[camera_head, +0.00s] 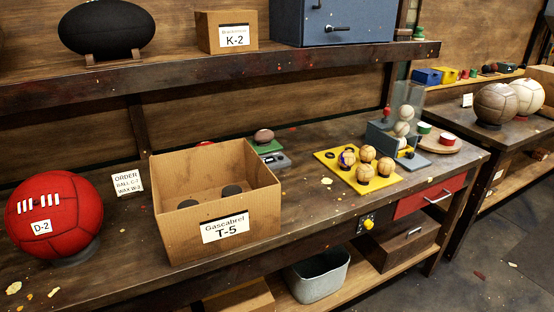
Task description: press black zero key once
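A small grey device (275,160) stands on the workbench just behind and right of the open cardboard box. A green plate (272,147) adjoins its far side, with a small brown ball (264,136) on it. The device looks like a scale. Its front shows a dark patch, but it is too small to make out a black zero key for sure. The box hides part of the surface to its left. Neither of my grippers is in view.
The open cardboard box (176,228) labelled T-5 stands in front. A red ball (62,205) sits at left. A yellow tray (376,185) with several tan balls lies right. A yellow button (368,224) is on the bench's front edge. A shelf (180,74) overhangs the back.

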